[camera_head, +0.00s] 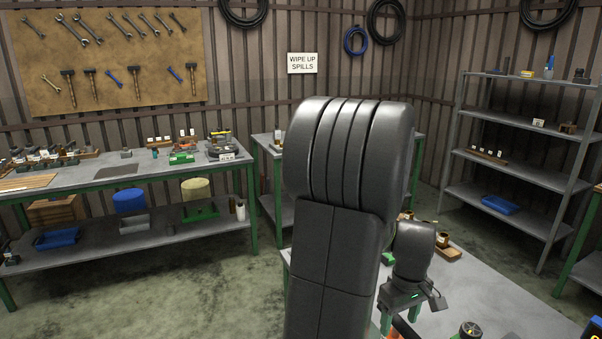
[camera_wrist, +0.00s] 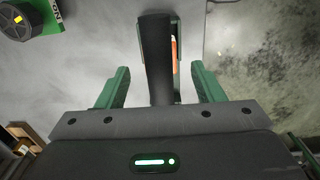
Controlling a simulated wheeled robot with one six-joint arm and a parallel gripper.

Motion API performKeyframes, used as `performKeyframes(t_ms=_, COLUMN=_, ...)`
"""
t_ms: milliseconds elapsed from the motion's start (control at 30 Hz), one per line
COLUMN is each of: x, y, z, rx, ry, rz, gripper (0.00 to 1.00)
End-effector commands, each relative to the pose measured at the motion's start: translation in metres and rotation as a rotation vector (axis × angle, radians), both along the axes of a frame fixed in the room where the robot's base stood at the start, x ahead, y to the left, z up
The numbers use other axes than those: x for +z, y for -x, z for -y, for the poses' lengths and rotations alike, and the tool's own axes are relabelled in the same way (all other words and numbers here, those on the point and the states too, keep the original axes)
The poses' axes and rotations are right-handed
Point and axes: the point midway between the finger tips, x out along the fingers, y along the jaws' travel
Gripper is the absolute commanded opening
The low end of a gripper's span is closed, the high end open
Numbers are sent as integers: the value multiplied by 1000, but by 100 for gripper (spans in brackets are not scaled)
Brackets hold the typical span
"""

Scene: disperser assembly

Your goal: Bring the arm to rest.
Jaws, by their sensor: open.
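My gripper (camera_wrist: 160,78) is open above the grey table in the wrist view, its two green fingers spread apart. A black handle-like object (camera_wrist: 156,58) with an orange part stands between the fingers, with a gap on each side. A green piece is beside it. In the head view my gripper (camera_head: 400,318) is low over the near table (camera_head: 500,300), and an orange-and-black object (camera_head: 404,329) shows by its fingers. My own dark arm is bent up in the middle of the head view and hides part of the table.
A round black part on a green base (camera_wrist: 32,18) is at the upper left of the wrist view. A wooden block with small parts (camera_head: 447,252) lies behind my gripper. A workbench (camera_head: 120,175) stands left and a metal shelf (camera_head: 525,150) right.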

Motion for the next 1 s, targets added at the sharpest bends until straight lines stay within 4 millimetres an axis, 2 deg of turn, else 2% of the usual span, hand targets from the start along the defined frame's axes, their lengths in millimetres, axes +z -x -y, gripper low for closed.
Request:
performKeyframes(t_ms=100, x=-25, y=1, z=-1, rx=0, ry=-2, rz=-5, gripper=62)
performKeyframes(t_ms=300, x=-60, y=1, z=0, rx=0, ry=-1, rz=-1, gripper=62)
performKeyframes(t_ms=400, x=-42, y=-1, z=0, rx=0, ry=3, rz=4, gripper=62)
performKeyframes(t_ms=533, x=-33, y=0, z=0, rx=0, ry=1, rz=3, gripper=62)
performKeyframes(t_ms=1000, x=-29, y=0, z=0, rx=0, ry=0, rz=0, gripper=62)
